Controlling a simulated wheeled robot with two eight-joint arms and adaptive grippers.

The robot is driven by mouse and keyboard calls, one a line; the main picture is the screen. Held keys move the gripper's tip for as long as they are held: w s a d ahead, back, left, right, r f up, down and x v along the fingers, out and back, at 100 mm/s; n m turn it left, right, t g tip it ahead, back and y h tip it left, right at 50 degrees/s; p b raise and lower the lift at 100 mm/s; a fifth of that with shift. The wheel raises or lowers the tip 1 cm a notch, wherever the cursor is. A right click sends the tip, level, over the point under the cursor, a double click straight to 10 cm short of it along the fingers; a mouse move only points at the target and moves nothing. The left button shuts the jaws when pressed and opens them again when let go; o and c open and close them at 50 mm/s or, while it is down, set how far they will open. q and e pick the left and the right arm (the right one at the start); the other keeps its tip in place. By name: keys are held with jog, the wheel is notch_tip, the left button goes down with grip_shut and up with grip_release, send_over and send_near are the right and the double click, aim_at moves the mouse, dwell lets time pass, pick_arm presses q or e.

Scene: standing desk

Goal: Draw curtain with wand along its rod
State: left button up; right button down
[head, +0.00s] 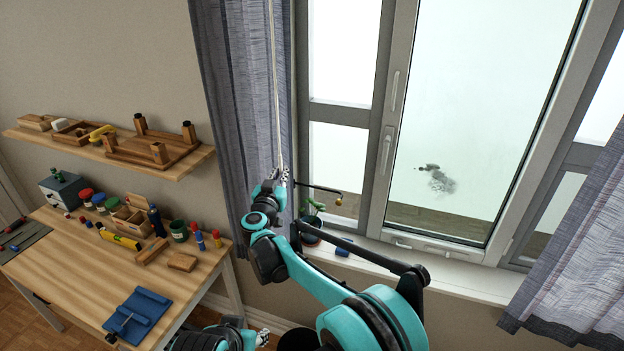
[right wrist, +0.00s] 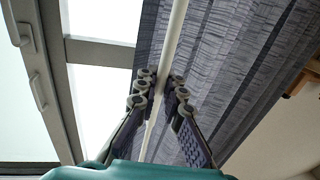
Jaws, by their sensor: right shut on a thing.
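The left curtain (head: 225,90) is grey-blue and hangs bunched at the left side of the window. Its thin white wand (head: 274,80) hangs down in front of it. My right gripper (head: 281,176) is shut on the lower part of the wand. In the right wrist view, the wand (right wrist: 171,45) runs between the two fingers (right wrist: 159,88), with the curtain (right wrist: 225,60) behind. The right curtain (head: 585,250) hangs at the window's right side. My left gripper (head: 262,338) is low at the bottom edge, and its jaws are unclear. The rod is out of view.
A wooden desk (head: 75,265) with jars and blocks stands at left. A wooden shelf (head: 175,172) hangs above it.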

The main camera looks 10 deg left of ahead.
jog(key=a, duration=0.2)
jog(key=w+a, duration=0.1)
jog(key=a, duration=0.4)
jog(key=shift+w+a, duration=0.2)
jog(key=shift+w, duration=0.2)
jog(key=shift+a, duration=0.2)
jog(key=shift+r, duration=0.1)
jog(key=c, duration=1.9)
grip_release()
jog(key=shift+a, duration=0.1)
jog(key=shift+w+a, duration=0.1)
jog(key=shift+w, duration=0.05)
